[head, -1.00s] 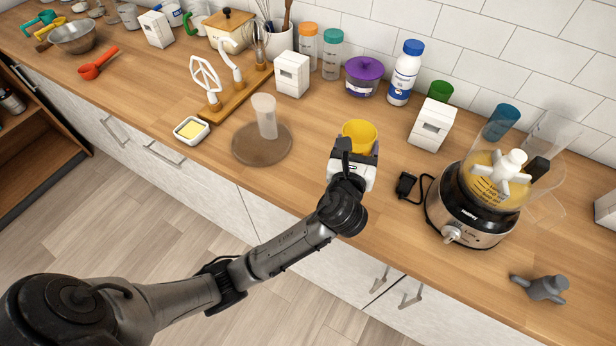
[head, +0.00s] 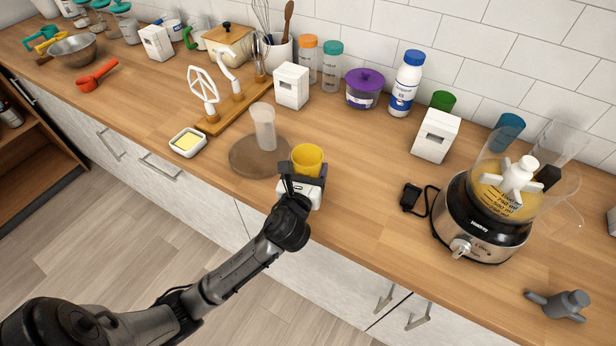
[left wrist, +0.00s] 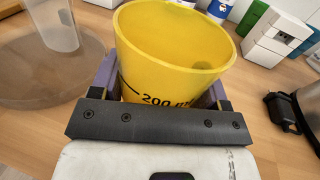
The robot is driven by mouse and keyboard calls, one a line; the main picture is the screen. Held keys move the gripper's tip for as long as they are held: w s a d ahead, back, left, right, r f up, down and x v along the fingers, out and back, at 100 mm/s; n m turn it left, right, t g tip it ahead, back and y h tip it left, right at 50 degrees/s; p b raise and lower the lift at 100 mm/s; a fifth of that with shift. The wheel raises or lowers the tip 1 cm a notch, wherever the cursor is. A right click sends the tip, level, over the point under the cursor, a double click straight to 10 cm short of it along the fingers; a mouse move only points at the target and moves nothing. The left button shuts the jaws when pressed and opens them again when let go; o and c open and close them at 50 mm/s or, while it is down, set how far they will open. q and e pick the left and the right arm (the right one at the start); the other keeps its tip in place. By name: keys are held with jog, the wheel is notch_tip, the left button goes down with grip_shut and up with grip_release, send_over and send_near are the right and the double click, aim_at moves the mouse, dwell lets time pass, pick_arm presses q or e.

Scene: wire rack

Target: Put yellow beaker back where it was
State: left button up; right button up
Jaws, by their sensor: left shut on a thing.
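My right gripper is out of view.
A blender (head: 485,215) with its cord and plug (head: 411,197) stands to the right. White boxes (head: 436,135), a purple-lidded pot (head: 364,90) and a white bottle (head: 405,85) stand along the back. A butter dish (head: 187,143) is left of the board. The counter right of the beaker is clear.

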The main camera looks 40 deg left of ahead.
pick_arm(q)
notch_tip(320, 180, down, 3)
jog(key=shift+r+b, duration=0.15)
jog(key=shift+b, duration=0.35)
jog(key=o, duration=1)
